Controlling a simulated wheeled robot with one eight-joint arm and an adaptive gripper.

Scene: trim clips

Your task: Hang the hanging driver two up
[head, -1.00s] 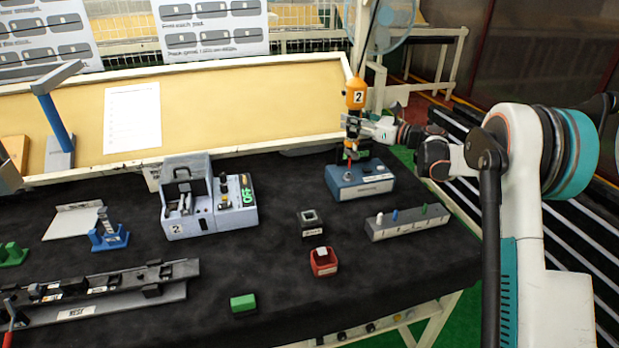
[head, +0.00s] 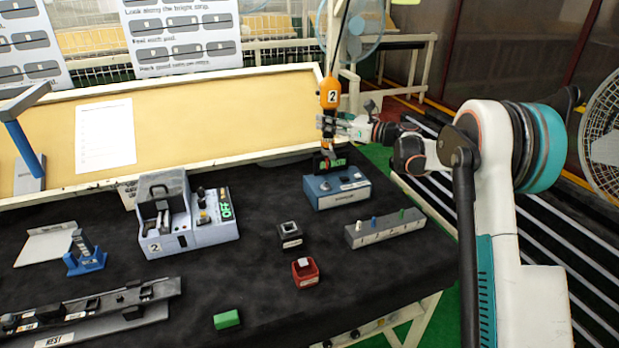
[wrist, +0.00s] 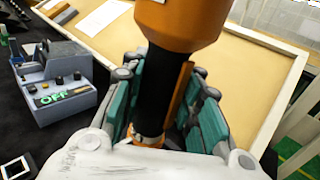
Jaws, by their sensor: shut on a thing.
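The hanging driver two (head: 330,93) is orange with a "2" label and hangs upright from a line at the back right of the table. My gripper (head: 334,127) comes from the right and is shut on its dark lower shaft. In the wrist view the driver (wrist: 180,20) stands between the teal finger pads of my gripper (wrist: 165,105). Its tip is above or close to a blue-grey box (head: 337,187) with a small display behind it; I cannot tell whether they touch.
A grey station marked 2 (head: 165,212) with an "OFF" display stands at centre left. A black block (head: 290,238), a red cup (head: 305,275), a green block (head: 227,320) and a peg rail (head: 385,230) lie on the dark table. A tan board (head: 220,120) runs along the back.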

